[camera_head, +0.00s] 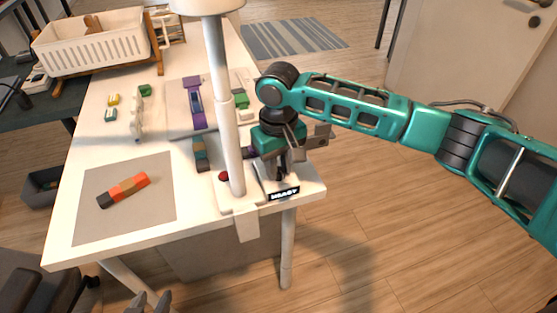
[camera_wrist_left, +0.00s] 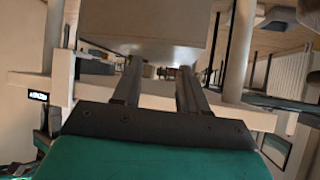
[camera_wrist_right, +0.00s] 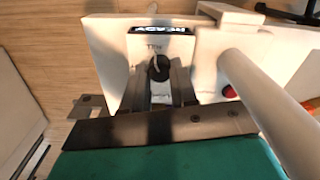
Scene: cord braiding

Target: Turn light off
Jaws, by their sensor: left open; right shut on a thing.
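A white post (camera_head: 226,120) stands at the table's right corner, with a round white head (camera_head: 207,5) cut off at the top. A red button (camera_head: 223,176) sits at its foot and also shows in the right wrist view (camera_wrist_right: 230,92). Beside it is a white box with a display reading READY (camera_head: 285,193). My right gripper (camera_head: 282,172) is shut on the black knob (camera_wrist_right: 158,67) on this box. In the right wrist view the fingers lie on either side of the knob. My left gripper (camera_head: 150,302) is open and empty, low in front of the table.
The white table (camera_head: 75,236) holds a grey mat (camera_head: 150,215) with an orange, brown and black piece (camera_head: 123,190). A purple piece (camera_head: 194,104) and small coloured blocks lie further back. A white basket (camera_head: 90,50) stands at the back left.

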